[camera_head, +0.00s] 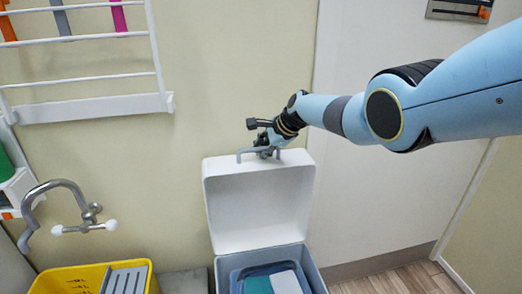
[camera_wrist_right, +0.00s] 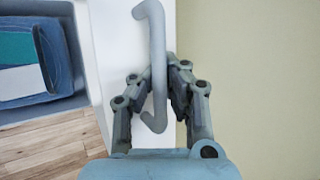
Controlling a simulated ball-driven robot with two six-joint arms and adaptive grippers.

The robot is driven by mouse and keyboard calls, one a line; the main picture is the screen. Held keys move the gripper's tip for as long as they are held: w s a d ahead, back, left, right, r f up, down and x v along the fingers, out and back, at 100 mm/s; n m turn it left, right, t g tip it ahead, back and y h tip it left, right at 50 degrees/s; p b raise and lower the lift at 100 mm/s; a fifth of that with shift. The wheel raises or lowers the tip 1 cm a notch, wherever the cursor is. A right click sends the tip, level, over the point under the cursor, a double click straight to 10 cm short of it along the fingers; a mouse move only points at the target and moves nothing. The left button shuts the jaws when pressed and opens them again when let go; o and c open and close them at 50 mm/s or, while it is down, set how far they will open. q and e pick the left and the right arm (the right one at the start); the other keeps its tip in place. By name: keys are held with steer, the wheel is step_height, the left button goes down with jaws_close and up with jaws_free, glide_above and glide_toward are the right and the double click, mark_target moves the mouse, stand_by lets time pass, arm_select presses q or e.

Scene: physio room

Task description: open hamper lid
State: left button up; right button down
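The hamper (camera_head: 312,268) stands at the bottom centre of the head view. Its white lid (camera_head: 258,208) is raised and stands about upright at the back. The grey bar handle (camera_head: 242,155) is on the lid's top edge, and it also shows in the right wrist view (camera_wrist_right: 157,45). My right gripper (camera_head: 266,142) is at that handle. In the right wrist view its two fingers (camera_wrist_right: 157,85) lie close on either side of the bar, shut on it. My left gripper is not in view.
Inside the hamper is a blue container (camera_wrist_right: 63,50) with folded teal and white items. A yellow bin (camera_head: 52,282) with a grey slatted piece stands to the left, below a wall tap (camera_head: 90,215). A white wall rack (camera_head: 95,107) hangs upper left. Wooden floor is free at the lower right.

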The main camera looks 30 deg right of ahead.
steer(key=c, duration=1.3)
jaws_free()
steer(key=shift+r, duration=0.15)
steer(key=shift+c, duration=0.2)
steer(key=v, duration=1.2)
